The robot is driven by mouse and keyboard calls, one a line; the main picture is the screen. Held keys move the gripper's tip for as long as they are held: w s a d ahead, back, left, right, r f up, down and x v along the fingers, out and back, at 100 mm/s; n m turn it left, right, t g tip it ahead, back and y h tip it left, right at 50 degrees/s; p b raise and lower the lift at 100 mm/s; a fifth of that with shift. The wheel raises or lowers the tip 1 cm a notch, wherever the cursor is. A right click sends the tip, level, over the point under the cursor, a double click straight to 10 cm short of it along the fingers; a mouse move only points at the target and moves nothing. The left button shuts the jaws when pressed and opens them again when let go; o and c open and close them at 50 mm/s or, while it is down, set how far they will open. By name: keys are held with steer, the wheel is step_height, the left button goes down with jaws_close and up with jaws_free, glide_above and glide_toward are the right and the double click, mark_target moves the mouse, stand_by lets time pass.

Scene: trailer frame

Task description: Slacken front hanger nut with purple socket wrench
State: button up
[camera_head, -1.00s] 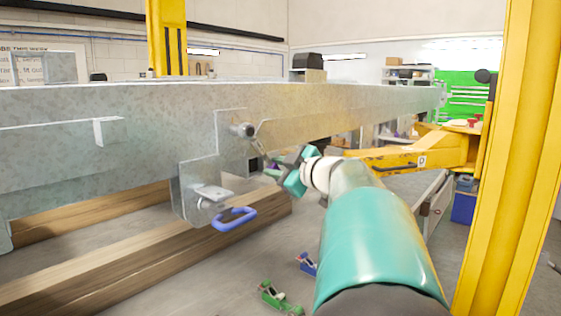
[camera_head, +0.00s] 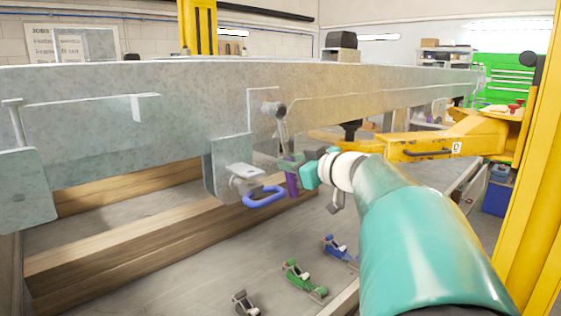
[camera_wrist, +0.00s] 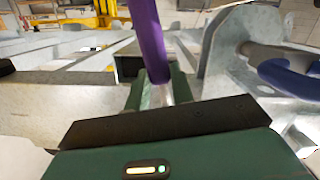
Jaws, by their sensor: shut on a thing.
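The purple socket wrench (camera_head: 291,184) has a purple handle hanging down and a grey shaft running up to its head at the front hanger nut's place. My gripper (camera_head: 296,165) is shut on the wrench just above the purple grip. The wrench head (camera_head: 274,109) lies over the bolt spot on the hanger plate (camera_head: 256,97) of the galvanised beam and hides the nut; whether it is fully seated I cannot tell. In the wrist view the purple handle (camera_wrist: 149,38) rises between my green fingers (camera_wrist: 158,92), and the wrench head is not visible.
The galvanised beam (camera_head: 180,100) crosses the view above timber blocks. Green (camera_head: 300,278) and blue (camera_head: 338,247) small tools lie below. A yellow lift arm (camera_head: 430,147) stands to the right.

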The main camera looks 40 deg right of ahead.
jaws_close()
steer(key=shift+s, duration=0.1)
steer(key=shift+s+r, duration=0.1)
steer(key=shift+s, duration=0.2)
steer(key=shift+s, duration=0.2)
steer(key=shift+s, duration=0.2)
steer(key=shift+s, duration=0.15)
steer(key=shift+s, duration=0.25)
steer(key=shift+s, duration=0.1)
stand_by(0.4)
